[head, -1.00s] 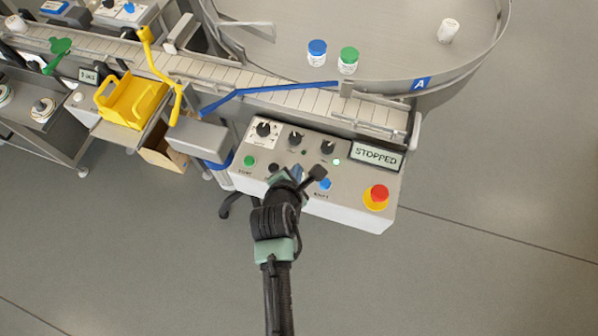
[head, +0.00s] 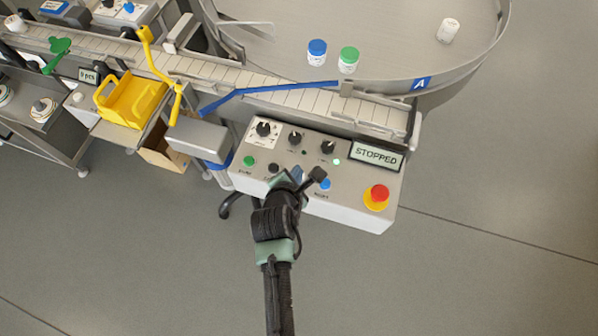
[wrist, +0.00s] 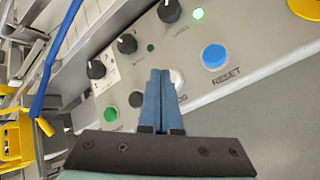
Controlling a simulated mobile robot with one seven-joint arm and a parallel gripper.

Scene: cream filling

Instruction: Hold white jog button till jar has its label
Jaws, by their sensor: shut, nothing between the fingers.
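The white jog button (wrist: 178,78) shows in the wrist view just right of my fingertips, partly covered by them, with part of its JOG lettering visible below. My gripper (wrist: 160,74) is shut and empty, its blue fingers pointing at the panel beside the button. I cannot tell whether they touch it. In the head view my gripper (head: 297,176) is over the panel's front part and hides the button. A blue-lidded jar (head: 317,52) and a green-lidded jar (head: 348,60) stand upright on the round table; a white jar (head: 449,31) is further right.
The control panel (head: 350,190) has a display (head: 376,156) reading STOPPED and a lit lamp (wrist: 198,14) by LABEL. A blue RESET button (wrist: 214,56), green button (wrist: 111,114), black button (wrist: 136,99) and red emergency stop (head: 379,193) are nearby. The conveyor (head: 290,98) runs behind.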

